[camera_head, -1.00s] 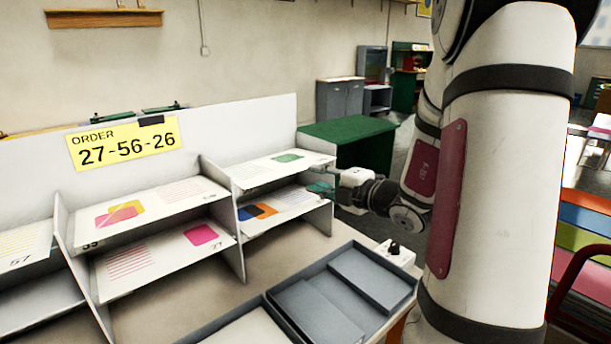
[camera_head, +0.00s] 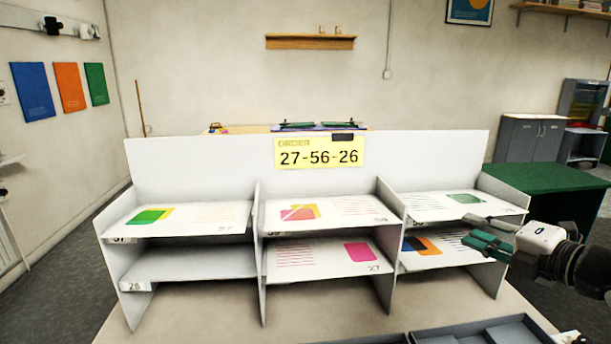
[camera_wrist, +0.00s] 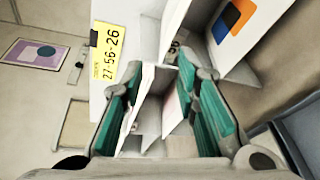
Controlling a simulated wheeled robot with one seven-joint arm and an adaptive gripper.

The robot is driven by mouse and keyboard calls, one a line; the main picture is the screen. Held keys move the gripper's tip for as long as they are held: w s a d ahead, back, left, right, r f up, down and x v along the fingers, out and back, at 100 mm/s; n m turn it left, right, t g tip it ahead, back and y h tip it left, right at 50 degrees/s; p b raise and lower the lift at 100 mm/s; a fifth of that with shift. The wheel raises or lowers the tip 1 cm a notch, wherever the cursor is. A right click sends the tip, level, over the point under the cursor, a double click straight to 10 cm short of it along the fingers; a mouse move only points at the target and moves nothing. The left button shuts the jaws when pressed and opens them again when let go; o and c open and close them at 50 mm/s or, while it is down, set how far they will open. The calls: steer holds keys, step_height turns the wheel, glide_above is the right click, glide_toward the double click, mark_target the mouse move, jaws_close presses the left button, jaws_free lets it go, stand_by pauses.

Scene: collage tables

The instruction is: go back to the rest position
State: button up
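My gripper (camera_head: 490,242) is at the right of the head view, in front of the right end of the white sorting rack (camera_head: 200,165). In the wrist view my gripper (camera_wrist: 162,75) has its two green-padded fingers spread apart. Nothing is held between them; the rack's shelves show beyond. A yellow order sign (camera_head: 319,152) reading 27-56-26 is on the rack's back panel. It also shows in the wrist view (camera_wrist: 108,55), turned sideways.
Printed sheets lie on several shelves, such as a magenta one (camera_head: 360,253) at lower middle and a blue-and-orange one (camera_head: 422,245) at lower right. The lower left shelf (camera_head: 190,264) is empty. Grey trays (camera_head: 480,332) lie at front right. A green table (camera_head: 545,180) stands behind.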

steer(key=s+a+r+n+g+y+p, duration=0.1)
steer(key=s+a+n+g+y, duration=0.2)
steer(key=a+n, duration=0.5)
steer(key=s+a+r+n+g+y, duration=0.15)
steer(key=s+a+n+g, duration=0.25)
steer(key=a+n, duration=0.45)
steer(key=s+a+n+g+h+p, duration=0.2)
steer(key=s+a+n+g, duration=0.35)
steer(key=s+n, duration=0.6)
steer(key=s+d+r+n+h, duration=0.1)
steer(key=s+d+n+h, duration=0.1)
steer(key=n, duration=0.7)
steer(key=s+d+r+n+t+h+p, duration=0.1)
steer(key=s+d+n+h, duration=0.2)
steer(key=n, duration=0.7)
steer(key=s+h, duration=0.2)
steer(key=shift+s+r+p, duration=0.25)
steer(key=shift+s+p, duration=0.05)
steer(key=shift+s, duration=0.05)
steer(key=shift+t, duration=0.25)
